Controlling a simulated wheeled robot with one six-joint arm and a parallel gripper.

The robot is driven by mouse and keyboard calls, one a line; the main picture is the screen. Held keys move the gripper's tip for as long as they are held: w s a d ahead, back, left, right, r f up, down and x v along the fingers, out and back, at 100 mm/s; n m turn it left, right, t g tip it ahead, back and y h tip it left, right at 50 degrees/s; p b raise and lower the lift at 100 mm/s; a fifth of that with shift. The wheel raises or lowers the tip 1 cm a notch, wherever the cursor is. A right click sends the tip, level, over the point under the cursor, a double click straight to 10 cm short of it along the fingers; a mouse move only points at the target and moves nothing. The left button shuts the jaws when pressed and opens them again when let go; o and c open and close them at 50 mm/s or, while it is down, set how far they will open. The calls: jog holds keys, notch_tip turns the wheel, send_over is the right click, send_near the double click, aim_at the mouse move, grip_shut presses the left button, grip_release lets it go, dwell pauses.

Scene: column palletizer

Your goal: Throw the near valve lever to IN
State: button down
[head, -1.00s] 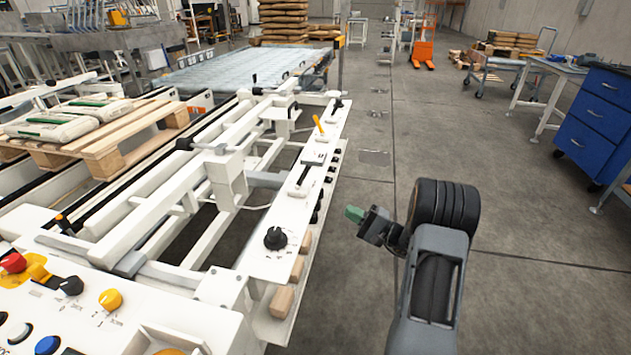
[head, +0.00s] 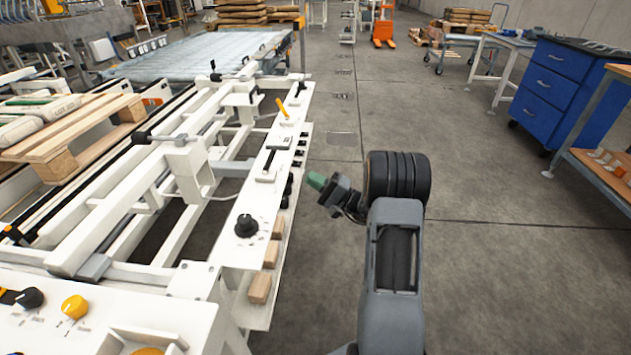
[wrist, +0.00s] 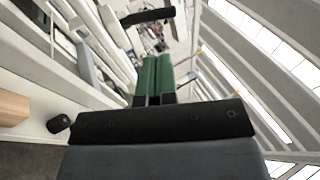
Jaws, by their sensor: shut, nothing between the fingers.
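A white rail (head: 229,251) runs away from me along the machine's right side in the head view. On it are a short black-handled lever in a slot (head: 268,165), a yellow-handled lever (head: 282,107) and a black handle (head: 299,88) farther back. I cannot tell which is the near valve lever, and no IN marking is readable. My gripper (head: 316,181) has green fingers, is shut and empty, and hangs just right of the rail, apart from it. In the wrist view its green fingers (wrist: 154,75) lie together, with a dark bar (wrist: 148,16) beyond them.
A black knob (head: 246,226) sits on the rail's near end, with wooden blocks (head: 260,287) below. A control panel (head: 40,335) stands at near left. A pallet (head: 62,165) with sacks is at left. The floor (head: 480,270) right of my arm is clear up to a blue cabinet (head: 570,90).

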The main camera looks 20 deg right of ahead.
aim_at(269, 161)
jog(key=b+x, duration=0.1)
jog(key=x, duration=0.9)
jog(key=shift+w+a+r, duration=0.1)
jog(key=shift+r, duration=0.05)
jog(key=shift+r, duration=0.1)
